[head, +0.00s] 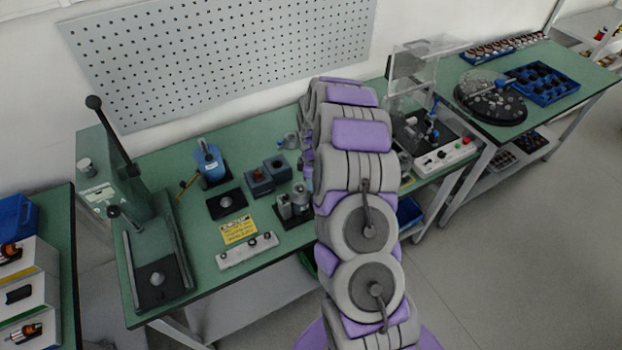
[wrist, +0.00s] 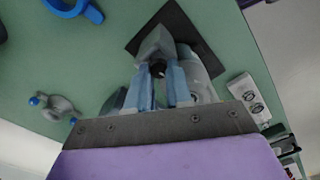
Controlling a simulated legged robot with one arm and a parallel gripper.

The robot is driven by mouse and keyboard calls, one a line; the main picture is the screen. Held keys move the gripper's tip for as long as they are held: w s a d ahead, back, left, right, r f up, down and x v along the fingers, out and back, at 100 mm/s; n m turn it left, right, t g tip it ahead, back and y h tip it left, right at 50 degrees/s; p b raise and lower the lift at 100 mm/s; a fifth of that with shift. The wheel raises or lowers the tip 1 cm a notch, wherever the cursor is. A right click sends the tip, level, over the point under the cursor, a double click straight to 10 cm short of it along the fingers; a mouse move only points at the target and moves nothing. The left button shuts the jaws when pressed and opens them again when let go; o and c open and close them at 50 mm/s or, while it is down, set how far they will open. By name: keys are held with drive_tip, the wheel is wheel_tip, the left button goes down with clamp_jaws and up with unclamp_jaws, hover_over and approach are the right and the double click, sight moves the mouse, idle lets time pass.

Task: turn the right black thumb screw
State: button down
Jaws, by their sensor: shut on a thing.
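In the wrist view my gripper (wrist: 160,78) has its two blue-grey fingers shut on a small black thumb screw (wrist: 158,68). The screw is mostly hidden between the fingertips. It sits at the near side of a grey fixture (wrist: 153,44), which stands on a black mat (wrist: 196,50). A rounded grey part shows just right of the fingers. I cannot tell from this view whether another thumb screw is there. In the head view my own arm hides the gripper and the screw.
In the head view a green bench (head: 272,292) carries a lever press (head: 146,215), a blue device (head: 209,162) and a white switch strip (head: 247,251). A clear-guarded test station (head: 440,138) stands right of my arm. In the wrist view a small grey part (wrist: 57,107) lies left.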

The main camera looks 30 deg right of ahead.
drive_tip(key=shift+d+m+p, duration=0.15)
drive_tip(key=shift+m+p, duration=0.15)
drive_tip(key=shift+m, duration=0.9)
drive_tip(key=shift+s, duration=0.1)
drive_tip(key=c, duration=1.1)
unclamp_jaws()
drive_tip(key=shift+o, duration=0.4)
